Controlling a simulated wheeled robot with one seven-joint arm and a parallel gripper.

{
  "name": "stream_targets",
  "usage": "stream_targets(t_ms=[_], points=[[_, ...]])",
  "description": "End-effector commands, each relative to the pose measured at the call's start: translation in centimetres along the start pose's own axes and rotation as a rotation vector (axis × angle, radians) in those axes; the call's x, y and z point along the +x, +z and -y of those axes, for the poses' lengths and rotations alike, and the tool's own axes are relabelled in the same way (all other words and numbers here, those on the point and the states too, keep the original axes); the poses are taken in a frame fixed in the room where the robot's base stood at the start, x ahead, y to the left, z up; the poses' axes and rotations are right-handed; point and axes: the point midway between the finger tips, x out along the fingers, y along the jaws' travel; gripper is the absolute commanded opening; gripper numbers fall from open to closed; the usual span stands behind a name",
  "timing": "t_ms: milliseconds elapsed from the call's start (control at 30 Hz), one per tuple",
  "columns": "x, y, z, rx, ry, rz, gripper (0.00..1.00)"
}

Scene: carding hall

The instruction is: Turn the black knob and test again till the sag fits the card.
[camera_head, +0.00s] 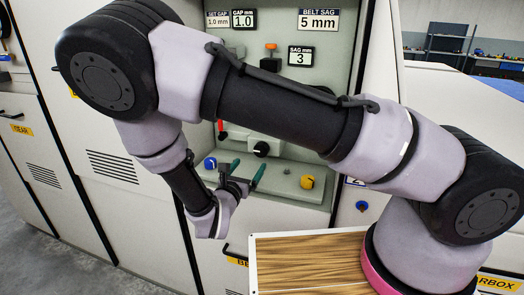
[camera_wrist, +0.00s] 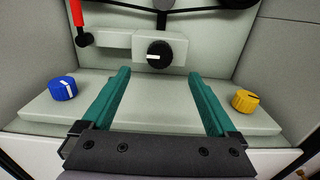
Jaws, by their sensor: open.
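The black knob (camera_wrist: 159,55) sits on a grey block at the back of the recess, with a white pointer mark lying roughly level. It also shows in the head view (camera_head: 261,149). My gripper (camera_wrist: 162,75) is open and empty. Its two green fingers point toward the black knob, which shows between and beyond the tips, apart from them. The card reading "BELT SAG 5 mm" (camera_head: 318,20) is at the upper right of the panel. The display marked "SAG mm" (camera_head: 300,57) reads 3. My arm covers part of the panel.
A blue knob (camera_wrist: 62,88) is left of my fingers and a yellow knob (camera_wrist: 245,101) right, both on the ledge (camera_wrist: 160,117). A red-handled lever (camera_wrist: 79,20) stands at upper left. A belt (camera_wrist: 205,11) runs above the black knob. A gap display (camera_head: 243,19) reads 1.0.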

Motion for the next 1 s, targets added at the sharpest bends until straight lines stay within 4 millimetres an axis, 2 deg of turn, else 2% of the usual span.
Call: stream_targets(t_ms=[167,400,600,800,1000], points=[[1.8,0.0,0.0,-0.004,0.001,0.005,0.94],[6.4,0.0,0.1,-0.002,-0.001,0.003,0.94],[9.4,0.0,0.0,-0.002,0.000,0.003,0.94],[10.7,0.0,0.0,-0.002,0.001,0.001,0.94],[10.7,0.0,0.0,-0.002,0.002,0.001,0.94]])
